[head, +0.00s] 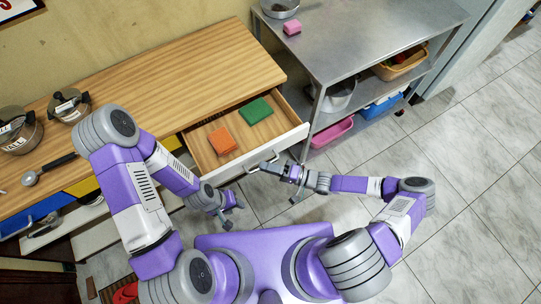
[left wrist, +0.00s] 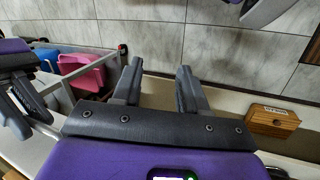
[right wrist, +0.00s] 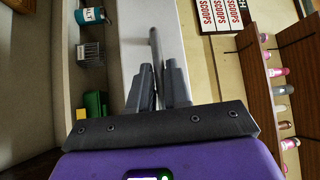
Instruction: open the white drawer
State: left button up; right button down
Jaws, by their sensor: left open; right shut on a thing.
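The white drawer (head: 292,140) stands pulled out from under the wooden counter, its inside showing. An orange block (head: 222,141) and a green block (head: 256,110) lie in it. Its grey bar handle (head: 262,162) is on the front face. My right gripper (head: 268,167) is shut on this handle. In the right wrist view, the handle (right wrist: 154,45) runs between the fingers (right wrist: 160,75) against the white front. My left gripper (head: 228,215) is open and empty, in front of the drawer and lower left of the handle; its spread fingers show in the left wrist view (left wrist: 160,70).
The wooden counter (head: 190,75) carries pots (head: 70,105) and a ladle (head: 30,178) at left. A metal shelf unit (head: 360,35) with pink (head: 333,132) and blue (head: 382,106) bins stands close right of the drawer. Tiled floor (head: 450,150) is clear at right.

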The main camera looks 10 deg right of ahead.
jog(key=shift+s+d, duration=0.15)
jog(key=shift+s, duration=0.15)
jog(key=c, duration=1.2)
grip_release()
jog(key=shift+o, duration=0.2)
jog(key=shift+d, duration=0.1)
jog(key=v, duration=0.7)
jog(key=shift+d+p, duration=0.25)
jog(key=shift+p, duration=0.05)
jog(key=shift+s, duration=0.1)
